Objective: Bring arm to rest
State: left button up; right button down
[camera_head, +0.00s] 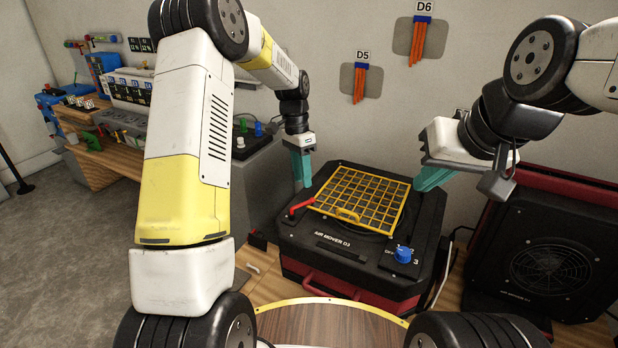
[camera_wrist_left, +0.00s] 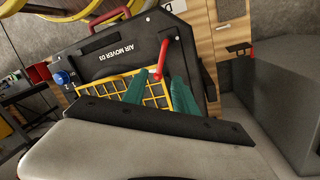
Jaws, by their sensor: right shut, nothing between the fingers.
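My left gripper (camera_head: 304,182) has teal fingers that point down beside the left edge of the black air mover (camera_head: 338,245). In the left wrist view its fingers (camera_wrist_left: 158,85) stand apart with the yellow grille showing between them, and nothing is held. My right gripper (camera_head: 418,187) is shut and empty, its teal fingertips near the air mover's back right corner. The yellow grille (camera_head: 345,214) lies on top of the air mover, with a red handle (camera_head: 302,206) at its left. The wrist view also shows the red handle (camera_wrist_left: 162,60), close to the left fingers.
A second air mover (camera_head: 555,265) with a red case stands at the right. A blue knob (camera_head: 403,254) sits on the front air mover. Orange strips hang on the wall under labels D5 (camera_head: 362,56) and D6 (camera_head: 423,7). A cluttered bench (camera_head: 110,160) stands at the left; open floor (camera_head: 60,240) lies before it.

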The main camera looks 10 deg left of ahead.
pick_arm(q)
jog(key=shift+w+a+r, duration=0.1)
jog(key=shift+r, duration=0.45)
jog(key=s+a+r+n+t, duration=0.35)
jog(key=s+r, duration=0.75)
jog(key=r, duration=0.4)
jog(key=s+r+n+t, duration=0.1)
jog(key=s+n+t, duration=0.1)
jog(key=s, duration=0.6)
jog(key=s+a+r+n+t, duration=0.1)
jog(key=s+n, duration=0.3)
jog(key=s, duration=0.5)
jog(key=shift+r+t+h, duration=0.4)
jog(key=shift+r+t, duration=0.1)
jog(key=shift+t, duration=0.25)
jog(key=shift+s+n, duration=0.1)
jog(key=shift+n, duration=0.15)
